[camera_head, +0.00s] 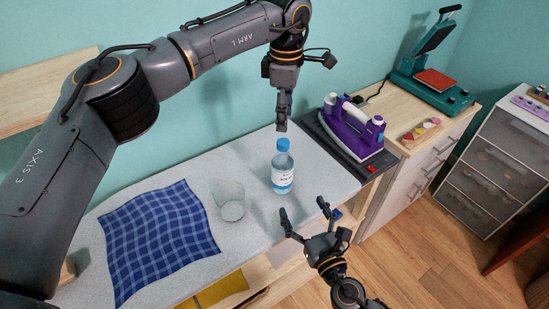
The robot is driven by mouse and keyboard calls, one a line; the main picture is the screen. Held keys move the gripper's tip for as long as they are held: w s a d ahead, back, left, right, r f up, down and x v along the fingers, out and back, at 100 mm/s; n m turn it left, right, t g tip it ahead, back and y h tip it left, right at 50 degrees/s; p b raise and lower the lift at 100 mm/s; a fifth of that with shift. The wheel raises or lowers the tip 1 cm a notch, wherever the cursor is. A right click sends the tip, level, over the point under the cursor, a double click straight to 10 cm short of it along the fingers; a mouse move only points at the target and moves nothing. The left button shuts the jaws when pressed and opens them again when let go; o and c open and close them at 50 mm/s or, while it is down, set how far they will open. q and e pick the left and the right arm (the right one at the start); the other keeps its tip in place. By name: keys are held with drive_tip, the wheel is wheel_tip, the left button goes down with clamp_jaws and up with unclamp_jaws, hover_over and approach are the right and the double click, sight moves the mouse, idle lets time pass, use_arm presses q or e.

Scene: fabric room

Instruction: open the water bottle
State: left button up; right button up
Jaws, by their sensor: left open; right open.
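A clear water bottle (283,171) with a white label and a blue cap (283,144) stands upright on the light grey ironing surface. My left gripper (282,126) points down just above the cap, with a small gap visible between them; its fingers overlap in this view. My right gripper (304,215) is open and empty in front of the bottle, lower in the picture near the table's front edge, with its fingers pointing up toward the bottle. It appears apart from the bottle.
A clear glass (230,203) stands left of the bottle. A blue checked cloth (158,237) lies further left. A purple iron (352,132) rests on a dark stand to the right. A green heat press (432,82) stands on the cabinet at the back right.

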sight(287, 176)
drive_tip(key=x, duration=1.4)
drive_tip(key=shift+w+r, duration=0.1)
drive_tip(key=shift+r, duration=0.05)
clamp_jaws()
